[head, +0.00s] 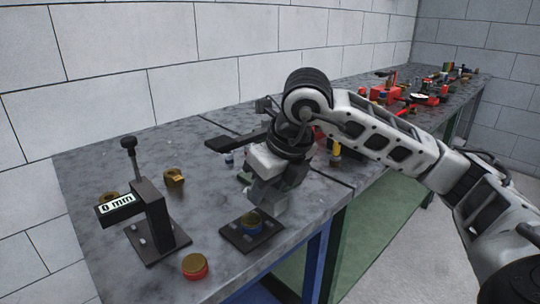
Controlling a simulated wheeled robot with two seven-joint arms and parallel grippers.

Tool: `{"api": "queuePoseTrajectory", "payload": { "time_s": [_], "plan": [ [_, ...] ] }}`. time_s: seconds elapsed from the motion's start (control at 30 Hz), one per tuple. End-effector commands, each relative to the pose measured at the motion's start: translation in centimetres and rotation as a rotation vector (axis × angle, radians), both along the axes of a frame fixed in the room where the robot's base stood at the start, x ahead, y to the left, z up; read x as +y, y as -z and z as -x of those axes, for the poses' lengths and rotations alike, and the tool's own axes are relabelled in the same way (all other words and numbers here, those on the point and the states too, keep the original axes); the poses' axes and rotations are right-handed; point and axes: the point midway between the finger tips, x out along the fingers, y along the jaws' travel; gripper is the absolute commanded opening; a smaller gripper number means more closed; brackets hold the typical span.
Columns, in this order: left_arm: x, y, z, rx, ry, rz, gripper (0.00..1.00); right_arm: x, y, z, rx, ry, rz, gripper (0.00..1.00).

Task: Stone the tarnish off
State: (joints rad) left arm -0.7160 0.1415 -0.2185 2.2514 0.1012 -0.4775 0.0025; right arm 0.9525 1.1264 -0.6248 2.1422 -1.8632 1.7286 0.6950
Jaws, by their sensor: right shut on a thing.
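My right gripper (262,204) reaches down over a dark square plate (240,240) near the bench's front edge. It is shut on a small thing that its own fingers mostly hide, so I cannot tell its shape. A similar round piece with a brass top and red side (195,267) lies on the bench to the left. My left gripper is not in view.
A dark gauge stand reading "0 mm" (155,220) stands at the left on the grey bench (95,165). Brass pieces (174,177) lie behind it. Red fittings (400,95) and other parts crowd the far right end. A white block wall is behind.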

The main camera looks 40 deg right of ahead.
Motion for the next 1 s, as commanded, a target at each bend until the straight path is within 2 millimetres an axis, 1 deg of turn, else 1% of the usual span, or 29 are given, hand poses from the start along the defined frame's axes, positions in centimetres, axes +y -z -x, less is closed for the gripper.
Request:
{"api": "queuePoseTrajectory", "payload": {
  "time_s": [0.03,0.17,0.5,0.7,1.0],
  "plan": [
    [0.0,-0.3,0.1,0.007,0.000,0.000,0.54,-0.1,-0.9,0.0,-0.003,0.002,0.000,0.11],
    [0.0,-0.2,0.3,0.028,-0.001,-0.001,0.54,-0.2,-2.1,0.1,-0.004,0.005,0.001,0.11],
    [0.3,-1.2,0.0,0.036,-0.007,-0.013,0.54,-0.4,-5.0,0.2,-0.005,0.011,-0.001,0.11],
    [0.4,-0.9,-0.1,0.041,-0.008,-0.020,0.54,-0.5,-5.3,0.3,-0.004,0.012,0.000,0.11],
    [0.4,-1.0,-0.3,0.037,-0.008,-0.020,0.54,-0.5,-5.2,0.3,-0.005,0.012,0.000,0.11]
  ]
}}
